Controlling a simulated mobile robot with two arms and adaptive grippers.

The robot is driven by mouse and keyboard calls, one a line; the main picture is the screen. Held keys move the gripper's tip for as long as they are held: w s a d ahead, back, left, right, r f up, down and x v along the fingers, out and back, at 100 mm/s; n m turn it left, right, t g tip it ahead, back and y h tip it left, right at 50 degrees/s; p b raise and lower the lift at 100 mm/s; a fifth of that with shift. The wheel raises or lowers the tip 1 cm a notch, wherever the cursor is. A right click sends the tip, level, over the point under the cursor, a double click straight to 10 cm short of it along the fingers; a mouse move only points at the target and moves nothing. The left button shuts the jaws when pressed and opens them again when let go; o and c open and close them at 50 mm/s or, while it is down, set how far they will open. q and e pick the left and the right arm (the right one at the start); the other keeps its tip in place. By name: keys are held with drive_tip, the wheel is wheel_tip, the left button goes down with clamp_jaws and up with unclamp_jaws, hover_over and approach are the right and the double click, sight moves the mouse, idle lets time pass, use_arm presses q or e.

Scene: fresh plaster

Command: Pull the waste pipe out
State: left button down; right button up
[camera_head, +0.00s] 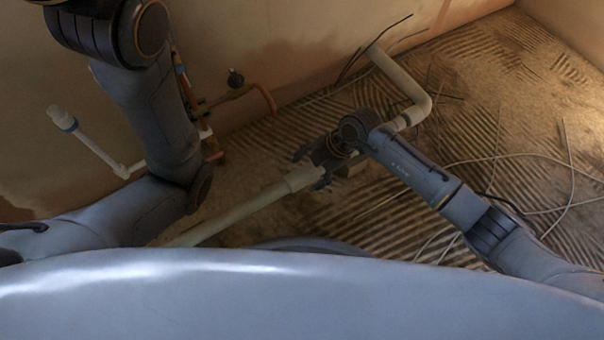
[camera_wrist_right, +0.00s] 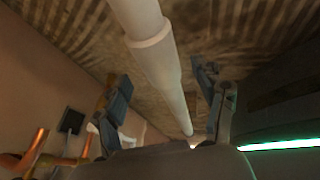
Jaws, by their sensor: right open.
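The pale waste pipe (camera_head: 245,207) runs low across the ribbed floor, from the lower left up to a bend (camera_head: 421,104) near the wall at the upper right. A thicker collar (camera_head: 303,178) sits on it beside my right gripper (camera_head: 318,168). That gripper is open, with its fingers around the pipe line. In the right wrist view the pipe (camera_wrist_right: 162,65) passes between the two spread fingers of the gripper (camera_wrist_right: 165,95), with a visible gap on each side.
A thin white pipe with a capped end (camera_head: 62,118) and copper pipes (camera_head: 240,93) stand along the wall at the left. Loose cables (camera_head: 540,157) lie on the ribbed floor at the right. A large pale blue rounded surface (camera_head: 300,295) fills the bottom.

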drive_tip(key=v, duration=0.8)
drive_tip(key=shift+r, duration=0.25)
